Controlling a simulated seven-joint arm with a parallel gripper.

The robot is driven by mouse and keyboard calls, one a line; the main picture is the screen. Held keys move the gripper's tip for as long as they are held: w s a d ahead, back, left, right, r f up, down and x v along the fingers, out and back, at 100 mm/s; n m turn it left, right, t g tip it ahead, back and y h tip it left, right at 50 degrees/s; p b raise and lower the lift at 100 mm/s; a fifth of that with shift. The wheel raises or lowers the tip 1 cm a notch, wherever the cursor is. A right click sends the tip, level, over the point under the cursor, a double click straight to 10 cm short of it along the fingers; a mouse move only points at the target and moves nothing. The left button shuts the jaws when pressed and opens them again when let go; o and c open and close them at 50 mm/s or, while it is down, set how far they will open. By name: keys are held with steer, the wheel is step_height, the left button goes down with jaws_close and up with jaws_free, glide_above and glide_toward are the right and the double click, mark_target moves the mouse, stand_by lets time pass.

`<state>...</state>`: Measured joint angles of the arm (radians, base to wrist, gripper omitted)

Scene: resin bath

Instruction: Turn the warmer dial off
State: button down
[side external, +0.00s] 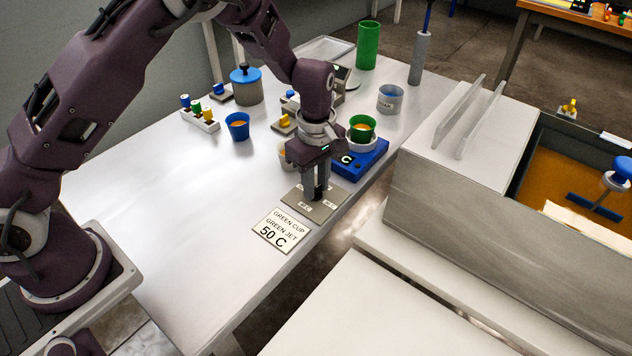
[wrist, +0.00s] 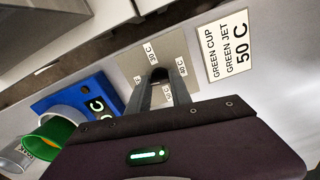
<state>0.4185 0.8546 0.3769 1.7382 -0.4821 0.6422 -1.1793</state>
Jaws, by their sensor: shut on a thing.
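The dial plate (side external: 332,200) is a flat grey panel on the bench with small white temperature labels around its middle. It also shows in the wrist view (wrist: 185,52). My gripper (side external: 317,191) points down over the plate, its fingers shut on the dark dial knob (wrist: 158,74). The fingers hide most of the knob, so I cannot tell which label it points at. The blue warmer (side external: 361,162) is just behind the plate, with a white "C" on its display. A green cup (side external: 362,127) with orange contents sits on top of the warmer.
A card (side external: 284,231) reading "GREEN CUP, GREEN JET, 50 C" lies in front of the plate. A blue cup (side external: 238,126), a grey tin (side external: 390,98) and a green cylinder (side external: 368,45) stand further back. A grey-walled bath (side external: 470,225) is to the right.

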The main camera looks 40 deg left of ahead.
mark_target(316, 187)
steer(key=shift+n, duration=0.8)
steer(key=c, duration=1.2)
jaws_free()
steer(key=shift+o, duration=0.2)
step_height(316, 187, up, 7)
steer(key=shift+r, duration=0.1)
steer(key=shift+r, duration=0.1)
